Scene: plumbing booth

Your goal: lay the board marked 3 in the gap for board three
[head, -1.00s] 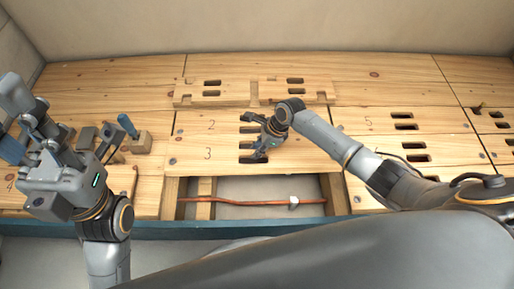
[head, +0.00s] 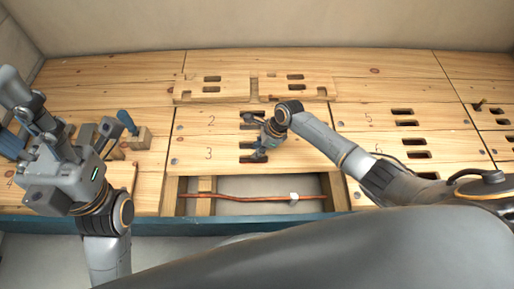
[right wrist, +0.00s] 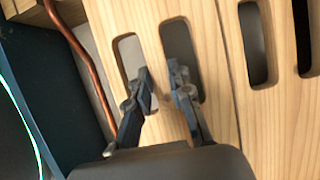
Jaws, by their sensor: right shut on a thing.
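The board marked 3 (head: 190,154) is a pale wooden plank with two dark slots, lying just in front of the board marked 2 (head: 190,125). An open gap (head: 250,208) lies along its front edge, with a copper pipe (head: 240,197) running across it. My right gripper (head: 259,149) is shut on the bar between the slots of board 3. In the right wrist view its fingers (right wrist: 160,88) go into the two slots (right wrist: 128,52). I cannot tell whether the board is lifted. My left gripper (head: 30,115) is raised at the left, away from the boards.
A slotted wooden piece (head: 225,91) lies flat behind board 2. Wooden blocks and blue-handled tools (head: 127,122) stand at the left. Boards 5 (head: 350,120) and 6 fill the right. A wooden joist (head: 206,188) crosses the gap, and a teal beam (head: 290,222) edges the front.

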